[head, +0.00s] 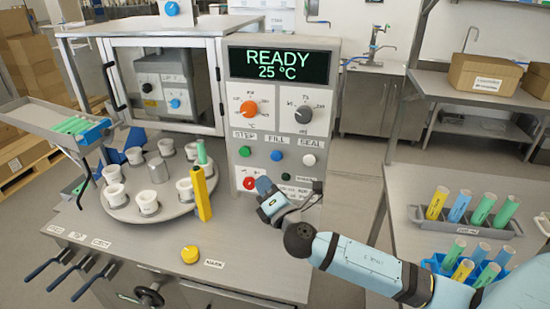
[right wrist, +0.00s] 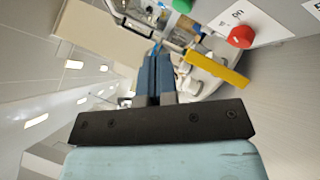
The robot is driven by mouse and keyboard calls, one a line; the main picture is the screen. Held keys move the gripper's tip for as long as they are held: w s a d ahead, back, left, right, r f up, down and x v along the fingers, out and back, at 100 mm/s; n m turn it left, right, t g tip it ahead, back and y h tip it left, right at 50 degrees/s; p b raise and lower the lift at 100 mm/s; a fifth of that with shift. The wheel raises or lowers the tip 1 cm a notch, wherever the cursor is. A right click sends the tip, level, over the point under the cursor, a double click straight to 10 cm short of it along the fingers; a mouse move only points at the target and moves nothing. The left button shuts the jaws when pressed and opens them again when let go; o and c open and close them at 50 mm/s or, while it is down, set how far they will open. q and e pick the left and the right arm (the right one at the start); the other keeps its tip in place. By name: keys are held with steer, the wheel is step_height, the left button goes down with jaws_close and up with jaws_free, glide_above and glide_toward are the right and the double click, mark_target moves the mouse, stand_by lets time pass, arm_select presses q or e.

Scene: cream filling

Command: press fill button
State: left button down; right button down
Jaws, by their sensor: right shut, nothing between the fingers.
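The blue button (head: 277,156) under the FILL label sits on the machine's grey front panel, between the green button (head: 245,151) under STEP and the white button (head: 308,160) under SEAL. My right gripper (head: 264,184) is shut and empty. It is in front of the panel, below the blue button and close to the red knob (head: 249,183). Its closed fingers (right wrist: 158,58) also show in the right wrist view, where the blue button is not visible. My left gripper is not in view.
The display (head: 278,66) reads READY, 25 °C. A rotary plate (head: 150,216) carries several white cups left of the panel. A yellow post (head: 201,194) stands beside my right gripper. A yellow button (head: 190,254) is on the counter. Racks of coloured tubes (head: 467,226) stand right.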

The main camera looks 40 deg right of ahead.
mark_target(276, 156)
steer(key=w+d+b, duration=0.1)
steer(key=w+d, duration=0.4)
steer(key=shift+d, duration=0.4)
stand_by(0.4)
stand_by(1.4)
steer(key=shift+w+d, duration=0.2)
steer(key=shift+d, duration=0.15)
